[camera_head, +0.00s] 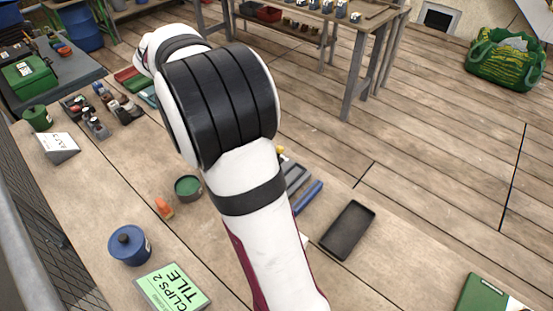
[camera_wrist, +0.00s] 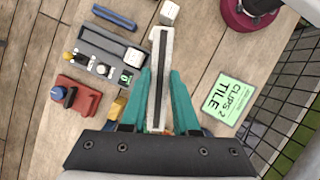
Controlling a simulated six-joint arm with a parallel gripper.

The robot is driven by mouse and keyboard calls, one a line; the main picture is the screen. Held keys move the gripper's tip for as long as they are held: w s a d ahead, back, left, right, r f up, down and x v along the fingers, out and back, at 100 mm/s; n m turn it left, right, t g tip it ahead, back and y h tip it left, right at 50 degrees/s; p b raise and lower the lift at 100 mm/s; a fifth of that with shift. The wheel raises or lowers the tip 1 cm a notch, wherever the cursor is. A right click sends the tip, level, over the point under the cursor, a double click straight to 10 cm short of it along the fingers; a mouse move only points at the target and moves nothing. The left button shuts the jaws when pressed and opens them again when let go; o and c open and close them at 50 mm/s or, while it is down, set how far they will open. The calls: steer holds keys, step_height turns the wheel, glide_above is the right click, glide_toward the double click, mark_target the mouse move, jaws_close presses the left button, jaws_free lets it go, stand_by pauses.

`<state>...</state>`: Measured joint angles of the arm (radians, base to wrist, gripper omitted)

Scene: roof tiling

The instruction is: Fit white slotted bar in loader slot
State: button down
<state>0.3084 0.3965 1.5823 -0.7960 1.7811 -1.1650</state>
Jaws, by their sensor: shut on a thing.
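In the wrist view my gripper (camera_wrist: 159,82) has its teal fingers shut on the white slotted bar (camera_wrist: 164,45), which points away from the palm with a dark groove along its length. A grey block (camera_wrist: 92,38), likely the loader, lies just left of the bar, with a long recess, knobs, a white piece and a small green panel. The bar is beside it, apart in the picture; its height above the bench cannot be told. In the head view my arm hides the gripper and bar, and only part of the grey block (camera_head: 296,178) shows.
A white cube (camera_wrist: 170,12) is near the bar's far end. A blue bar (camera_wrist: 114,17) and red block (camera_wrist: 83,98) flank the grey block. A green sign (camera_wrist: 227,98) is at right. The head view shows a black tray (camera_head: 348,230), green tin (camera_head: 188,188) and blue pot (camera_head: 130,246).

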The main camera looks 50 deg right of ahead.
steer(key=w+a+r+m+y, duration=0.1)
steer(key=w+a+m+y, duration=0.2)
steer(key=w+a+m, duration=0.4)
steer(key=s+d+f+m+t+y, duration=0.1)
steer(key=s+d+f+m, duration=0.3)
steer(key=d, duration=0.4)
steer(key=s+d+f+m+t+y, duration=0.1)
steer(key=s+d+f+m+t, duration=0.1)
steer(key=d+f+m, duration=0.5)
steer(key=s+d+f+m+t+y, duration=0.15)
steer(key=d+m, duration=0.25)
steer(key=d, duration=0.6)
steer(key=shift+h, duration=0.25)
steer(key=shift+s+f, duration=0.2)
steer(key=shift+f, duration=1.7)
steer(key=shift+s+f, duration=0.2)
steer(key=shift+f, duration=1.7)
steer(key=shift+f, duration=0.5)
steer(key=c, duration=0.6)
jaws_free()
